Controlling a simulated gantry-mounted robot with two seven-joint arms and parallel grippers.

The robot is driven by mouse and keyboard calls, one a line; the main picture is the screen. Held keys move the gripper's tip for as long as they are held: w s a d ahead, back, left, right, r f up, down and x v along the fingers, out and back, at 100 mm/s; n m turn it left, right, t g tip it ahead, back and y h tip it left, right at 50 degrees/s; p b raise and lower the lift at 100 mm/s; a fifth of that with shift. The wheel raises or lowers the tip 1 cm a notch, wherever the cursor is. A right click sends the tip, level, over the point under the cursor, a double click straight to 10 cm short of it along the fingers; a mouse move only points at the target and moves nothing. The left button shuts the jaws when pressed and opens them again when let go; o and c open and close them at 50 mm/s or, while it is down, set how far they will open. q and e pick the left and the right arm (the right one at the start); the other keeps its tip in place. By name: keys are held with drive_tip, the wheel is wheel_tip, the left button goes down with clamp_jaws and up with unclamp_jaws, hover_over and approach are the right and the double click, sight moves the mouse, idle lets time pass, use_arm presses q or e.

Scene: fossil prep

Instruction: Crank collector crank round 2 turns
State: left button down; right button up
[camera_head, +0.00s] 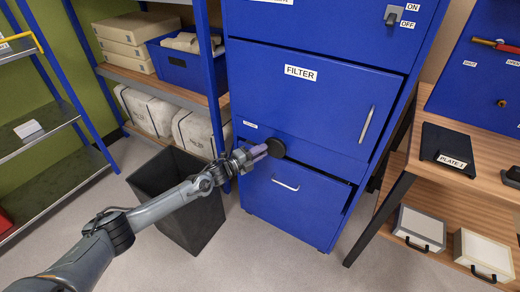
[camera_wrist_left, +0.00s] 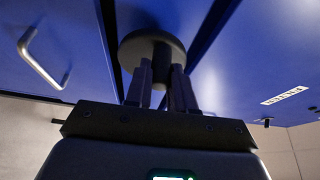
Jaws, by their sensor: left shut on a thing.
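The collector crank (camera_head: 275,148) is a dark round disc on the front of the blue cabinet (camera_head: 300,110), at the left between the FILTER door and the lower drawer. My left gripper (camera_head: 254,153) reaches it from the lower left and is shut at the crank. In the left wrist view the dark disc (camera_wrist_left: 150,44) stands just beyond the fingers of my left gripper (camera_wrist_left: 160,80), which close on the crank's grip. The grip is mostly hidden between the fingers. My right gripper is in neither view.
The lower drawer (camera_head: 285,205) stands slightly out below the crank. A black bin (camera_head: 178,235) stands on the floor under my left arm. A shelf rack with boxes (camera_head: 150,107) is at left; a wooden bench (camera_head: 450,107) is at right. The floor before the cabinet is clear.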

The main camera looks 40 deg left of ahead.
sight(274, 145)
use_arm(q)
drive_tip(key=m+p, duration=0.1)
drive_tip(key=r+m+g+p, duration=0.1)
drive_tip(key=r+m+y+p, duration=0.1)
drive_tip(key=m, duration=0.1)
drive_tip(key=shift+w+d+p, duration=0.1)
drive_tip(key=shift+d+p, duration=0.2)
drive_tip(key=m+g+p, duration=0.1)
drive_tip(key=m+p, duration=0.1)
drive_tip(key=d+m+g+y+p, duration=0.1)
drive_tip(key=m, duration=0.1)
drive_tip(key=shift+w+d+r+y+p, duration=0.1)
drive_tip(key=shift+d+r+y+p, duration=0.1)
drive_tip(key=shift+r+y+p, duration=0.15)
drive_tip(key=m+y+p, duration=0.1)
drive_tip(key=d+m+y+p, duration=0.1)
drive_tip(key=m, duration=0.1)
drive_tip(key=shift+w+d+r+g, duration=0.1)
drive_tip(key=shift+d+g, duration=0.05)
drive_tip(key=shift+g, duration=0.15)
drive_tip(key=shift+d+m+y, duration=0.35)
drive_tip(key=shift+m+y, duration=0.2)
drive_tip(key=shift+m, duration=0.45)
drive_tip(key=shift+d+f+m+y+p, duration=0.35)
drive_tip(key=shift+m+y, duration=0.35)
drive_tip(key=shift+m, duration=0.2)
drive_tip(key=shift+f, duration=0.1)
